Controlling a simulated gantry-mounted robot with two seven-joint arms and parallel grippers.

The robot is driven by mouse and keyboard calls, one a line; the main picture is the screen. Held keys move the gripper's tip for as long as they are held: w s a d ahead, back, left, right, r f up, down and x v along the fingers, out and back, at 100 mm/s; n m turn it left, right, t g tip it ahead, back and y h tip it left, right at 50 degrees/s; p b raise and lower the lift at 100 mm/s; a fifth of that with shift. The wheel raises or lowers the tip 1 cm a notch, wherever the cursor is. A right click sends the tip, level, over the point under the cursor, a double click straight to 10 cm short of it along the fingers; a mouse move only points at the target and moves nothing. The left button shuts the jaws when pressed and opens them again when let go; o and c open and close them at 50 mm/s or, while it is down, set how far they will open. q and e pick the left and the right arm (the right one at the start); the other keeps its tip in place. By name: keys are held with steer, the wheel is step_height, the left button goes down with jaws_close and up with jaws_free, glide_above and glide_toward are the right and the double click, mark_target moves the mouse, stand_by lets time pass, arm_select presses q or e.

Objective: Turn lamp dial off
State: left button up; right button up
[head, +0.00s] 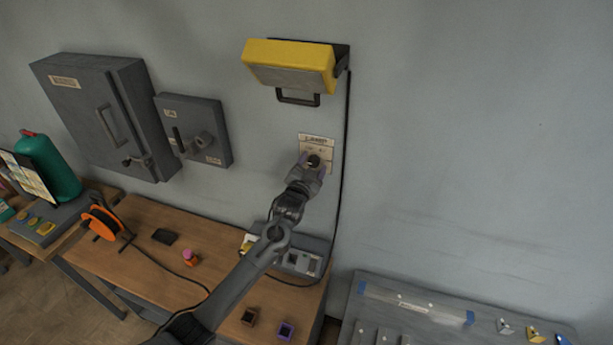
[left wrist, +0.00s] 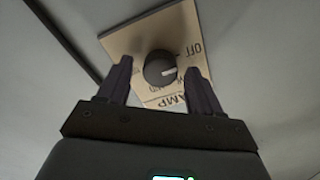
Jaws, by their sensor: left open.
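The lamp dial (left wrist: 160,68) is a round dark knob with a white pointer mark, on a tan label plate (left wrist: 196,28) on the wall. In the left wrist view the pointer faces right, below the word OFF. In the head view the plate (head: 316,139) is under the yellow lamp (head: 290,64), and the dial (head: 314,161) is partly hidden by my gripper. My left gripper (left wrist: 158,80) is open, with one finger on each side of the dial. Whether the fingers touch it I cannot tell. It also shows in the head view (head: 313,162). My right gripper is not in view.
A black cable (head: 343,150) runs down the wall right of the plate. A grey switch box (head: 220,112) and a larger grey cabinet (head: 85,115) are on the wall to the left. Below is a wooden bench (head: 130,265) with small items. The right wall is clear.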

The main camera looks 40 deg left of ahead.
arm_select(q)
steer(key=b+v, duration=0.2)
steer(key=v, duration=0.8)
steer(key=shift+s, duration=0.25)
steer(key=shift+f, duration=0.1)
steer(key=s+d+f+m+g+h+p, duration=0.1)
steer(key=s+d+f+g+h+p, duration=0.2)
steer(key=s+f, duration=0.35)
steer(key=s+d+f+g+p, duration=0.1)
steer(key=s+d+f+p, duration=0.2)
steer(key=s+d+f, duration=0.3)
steer(key=s+d+g+h, duration=0.1)
steer(key=s+d+g, duration=0.2)
steer(key=s, duration=0.4)
steer(key=s+d+r+n+g+h+p, duration=0.1)
steer(key=s+d+g, duration=0.2)
steer(key=s, duration=0.4)
steer(key=s+d+r+g+h+p, duration=0.1)
steer(key=s+d+g, duration=0.2)
steer(key=s, duration=0.4)
steer(key=shift+s+d+h, duration=0.3)
steer(key=shift+d, duration=0.2)
